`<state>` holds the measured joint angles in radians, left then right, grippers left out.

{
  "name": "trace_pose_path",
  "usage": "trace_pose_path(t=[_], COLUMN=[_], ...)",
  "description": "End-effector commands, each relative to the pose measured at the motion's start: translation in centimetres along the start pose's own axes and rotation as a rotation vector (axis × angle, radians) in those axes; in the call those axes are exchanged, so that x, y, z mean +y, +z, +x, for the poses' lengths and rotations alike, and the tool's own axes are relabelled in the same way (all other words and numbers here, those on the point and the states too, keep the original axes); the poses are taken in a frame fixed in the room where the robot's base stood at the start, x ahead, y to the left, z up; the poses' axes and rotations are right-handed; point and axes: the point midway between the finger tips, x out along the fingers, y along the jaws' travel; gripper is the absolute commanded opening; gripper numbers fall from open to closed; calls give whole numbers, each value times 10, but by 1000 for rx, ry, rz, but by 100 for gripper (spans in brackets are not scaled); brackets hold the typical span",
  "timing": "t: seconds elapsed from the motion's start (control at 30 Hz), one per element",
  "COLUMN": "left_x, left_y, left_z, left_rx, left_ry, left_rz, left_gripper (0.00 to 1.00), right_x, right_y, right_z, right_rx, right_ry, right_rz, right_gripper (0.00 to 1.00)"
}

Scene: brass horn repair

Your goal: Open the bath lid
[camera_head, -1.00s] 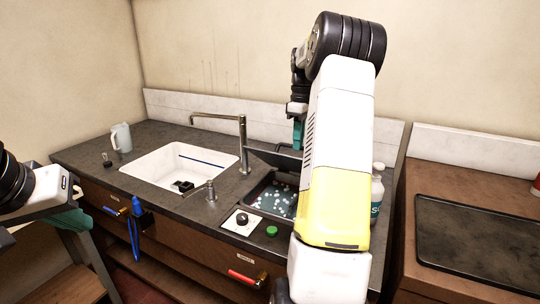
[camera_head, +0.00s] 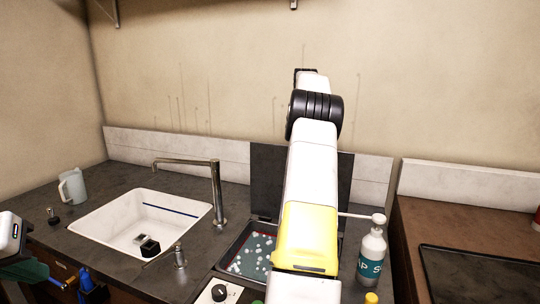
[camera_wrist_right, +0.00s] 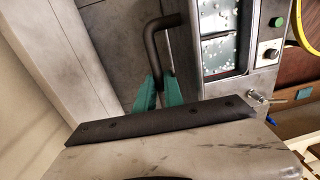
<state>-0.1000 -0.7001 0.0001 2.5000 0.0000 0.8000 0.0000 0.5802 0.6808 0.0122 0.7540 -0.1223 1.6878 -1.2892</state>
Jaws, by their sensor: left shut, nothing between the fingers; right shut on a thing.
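The bath lid (camera_head: 269,175) is a dark flat panel standing about upright behind the bath (camera_head: 222,262), partly hidden by my right arm. Liquid with white bubbles shows in the open bath, and also in the right wrist view (camera_wrist_right: 219,52). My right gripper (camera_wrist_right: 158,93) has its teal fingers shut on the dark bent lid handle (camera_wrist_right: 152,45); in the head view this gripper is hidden. My left gripper (camera_head: 28,271) is at the lower left edge, partly cut off, shut and empty, away from the lid.
A white sink (camera_head: 105,240) with a metal tap (camera_head: 217,190) lies left of the bath. A soap bottle (camera_head: 372,254) stands close on the right of my right arm. A grey jug (camera_head: 72,186) is at the far left. A control knob (camera_head: 219,292) is at the front.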

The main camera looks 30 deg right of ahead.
Motion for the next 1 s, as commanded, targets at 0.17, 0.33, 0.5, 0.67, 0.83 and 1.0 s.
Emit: trace_pose_path(t=[0.17,0.33,0.5,0.67,0.83,1.0], left_x=[0,0,0,0,0,0], left_y=[0,0,0,0,0,0], left_z=[0,0,0,0,0,0], left_rx=[0,0,0,0,0,0], left_ry=[0,0,0,0,0,0], left_rz=[0,0,0,0,0,0], left_gripper=[0,0,0,0,0,0], right_x=[12,16,17,17,17,17], right_y=[2,2,2,2,2,1], right_z=[7,8,7,6,6,5], right_rx=[-6,-6,-5,-5,-4,-2], right_ry=[-6,-5,-4,-2,-1,0], right_rz=[3,3,3,3,3,2], right_gripper=[0,0,0,0,24,34])
